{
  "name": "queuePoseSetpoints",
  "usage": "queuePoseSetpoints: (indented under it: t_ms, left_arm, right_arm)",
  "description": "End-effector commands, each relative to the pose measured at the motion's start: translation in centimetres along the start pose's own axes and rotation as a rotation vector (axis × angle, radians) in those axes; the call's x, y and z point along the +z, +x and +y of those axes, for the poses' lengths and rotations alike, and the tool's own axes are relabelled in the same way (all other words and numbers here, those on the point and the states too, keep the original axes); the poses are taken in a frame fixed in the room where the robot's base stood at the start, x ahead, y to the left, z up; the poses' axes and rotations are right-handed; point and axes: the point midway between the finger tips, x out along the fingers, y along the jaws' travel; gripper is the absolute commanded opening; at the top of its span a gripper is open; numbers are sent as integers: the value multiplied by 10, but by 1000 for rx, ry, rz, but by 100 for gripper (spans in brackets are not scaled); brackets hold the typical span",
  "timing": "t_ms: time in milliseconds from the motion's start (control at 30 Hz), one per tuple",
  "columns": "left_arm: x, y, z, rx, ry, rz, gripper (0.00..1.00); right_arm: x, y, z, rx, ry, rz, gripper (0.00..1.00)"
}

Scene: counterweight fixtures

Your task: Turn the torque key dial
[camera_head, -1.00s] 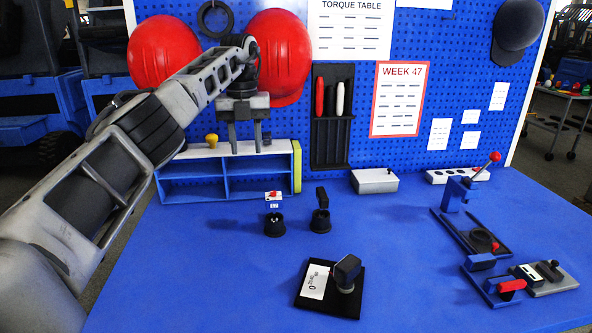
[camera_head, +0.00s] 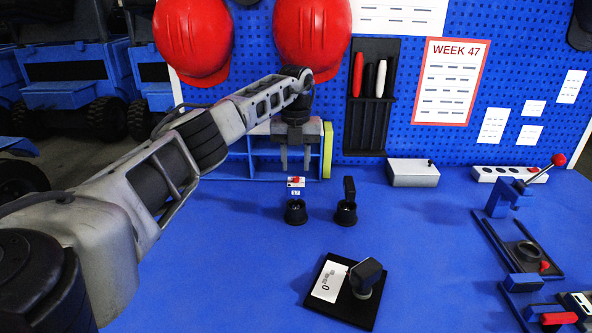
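The torque key dial looks to be a black square plate (camera_head: 350,312) on the blue table. It has a white label marked 0 (camera_head: 328,283) and a dark angular knob (camera_head: 365,275) on its right part. My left gripper (camera_head: 295,166) points down with its two fingers apart and nothing between them. It is in front of the shelf, behind and left of the dial, not touching it. My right gripper is not in view.
Two small black round holders stand behind the dial, one with a red-and-white top (camera_head: 296,213) and one with a black upright piece (camera_head: 346,214). A blue shelf (camera_head: 236,168) is behind. A lever fixture (camera_head: 510,198) is at the right. Table around the dial is clear.

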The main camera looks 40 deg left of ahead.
Motion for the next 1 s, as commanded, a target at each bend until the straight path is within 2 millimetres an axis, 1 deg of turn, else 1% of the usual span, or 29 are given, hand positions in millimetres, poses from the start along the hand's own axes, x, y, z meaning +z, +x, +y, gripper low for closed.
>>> queuePoseSetpoints:
  t_ms: [33, 100, 200, 333, 567, 600, 633, 667, 700, 733, 1000]
  left_arm:
    - [-1, 8, 0, 2, 0, 3, 37]
    - [0, 17, 0, 1, 1, 2, 37]
    - [0, 26, 0, 0, 1, 0, 37]
    - [0, 31, 0, 0, 1, 0, 37]
    - [0, 32, 0, 0, 1, 0, 37]
    - [0, 32, 0, 0, 1, 0, 31]
    - [0, 31, 0, 0, 1, 0, 23]
    - [0, 31, 0, 0, 1, 0, 15]
    - [0, 31, 0, 0, 1, 0, 4]
    - [0, 31, 0, 0, 1, 0, 0]
    - [0, 31, 0, 0, 12, 0, 0]
  right_arm:
    - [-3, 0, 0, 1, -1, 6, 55]
    - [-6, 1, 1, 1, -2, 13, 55]
    - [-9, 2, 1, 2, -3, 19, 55]
    - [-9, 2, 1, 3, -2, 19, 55]
    - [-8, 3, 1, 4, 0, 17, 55]
    - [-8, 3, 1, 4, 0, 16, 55]
    - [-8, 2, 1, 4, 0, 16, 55]
    - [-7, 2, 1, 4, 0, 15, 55]
    - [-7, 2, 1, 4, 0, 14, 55]
    - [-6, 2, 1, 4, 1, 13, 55]
    - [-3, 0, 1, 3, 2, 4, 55]
